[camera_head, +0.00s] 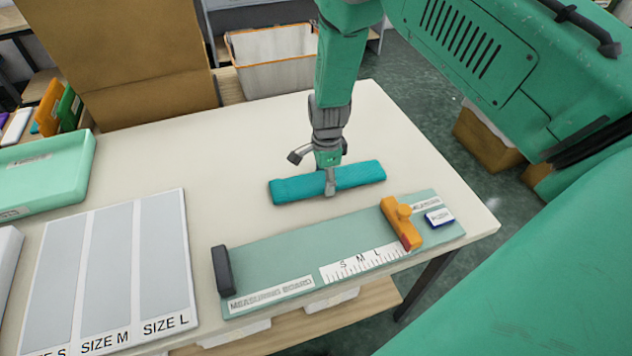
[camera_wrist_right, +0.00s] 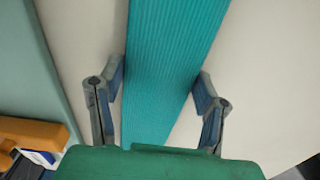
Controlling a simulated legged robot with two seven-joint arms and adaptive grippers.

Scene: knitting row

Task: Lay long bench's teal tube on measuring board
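The teal tube (camera_head: 290,189) is a ribbed, long piece on the pale bench, just behind the measuring board. My right gripper (camera_head: 331,185) comes down from above at the tube's middle. In the right wrist view, its fingers (camera_wrist_right: 160,85) stand on both sides of the tube (camera_wrist_right: 172,45) and appear to press against it. The tube lies on the bench or very slightly above it; I cannot tell which. The green measuring board (camera_head: 290,252) lies along the front edge, with a size scale and no tube on it. My left gripper is not in view.
The board carries a dark end stop (camera_head: 222,270), an orange slider (camera_head: 400,222) and a blue-and-white block (camera_head: 438,218). A grey size chart (camera_head: 110,270) and a mint tray (camera_head: 45,178) lie to the left.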

